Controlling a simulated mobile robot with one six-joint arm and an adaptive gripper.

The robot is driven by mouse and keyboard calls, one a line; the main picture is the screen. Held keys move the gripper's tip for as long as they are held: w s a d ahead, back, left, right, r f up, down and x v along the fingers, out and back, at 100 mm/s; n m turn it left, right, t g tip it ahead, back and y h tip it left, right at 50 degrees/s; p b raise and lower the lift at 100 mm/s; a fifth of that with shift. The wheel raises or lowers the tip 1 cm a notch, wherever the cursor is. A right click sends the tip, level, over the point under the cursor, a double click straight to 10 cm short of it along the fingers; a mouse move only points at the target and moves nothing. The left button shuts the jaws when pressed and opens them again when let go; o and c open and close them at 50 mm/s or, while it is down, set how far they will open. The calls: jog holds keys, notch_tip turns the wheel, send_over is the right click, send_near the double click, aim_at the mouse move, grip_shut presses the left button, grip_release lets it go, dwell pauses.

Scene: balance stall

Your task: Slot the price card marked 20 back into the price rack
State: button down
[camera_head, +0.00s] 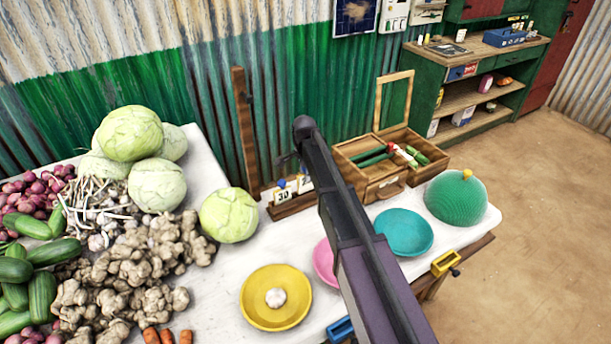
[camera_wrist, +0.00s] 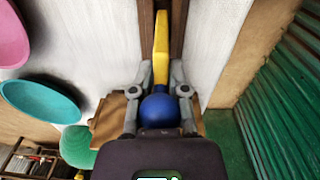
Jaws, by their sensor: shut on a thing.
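In the wrist view my gripper (camera_wrist: 160,78) is shut on a piece with a round blue knob (camera_wrist: 159,110) between the fingers. A yellow strip (camera_wrist: 161,45) runs straight ahead of the knob, between two dark wooden rails (camera_wrist: 147,22). The face and number of the held piece do not show there. In the head view the wooden price rack (camera_head: 291,208) stands on the white table, holding a card marked 30 (camera_head: 283,195). A second card (camera_head: 305,184) beside it is partly hidden by my arm, its number unclear. My gripper is mostly hidden in the head view.
A cabbage (camera_head: 229,215) sits just left of the rack. An open wooden box (camera_head: 385,187) stands to its right. Yellow (camera_head: 255,310), pink (camera_head: 322,262) and teal (camera_head: 403,232) dishes lie in front. An upright wooden post (camera_head: 245,130) rises behind the rack.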

jog(key=shift+f+b, duration=0.35)
jog(key=shift+f, duration=0.1)
jog(key=shift+r, duration=0.1)
dwell(0.4)
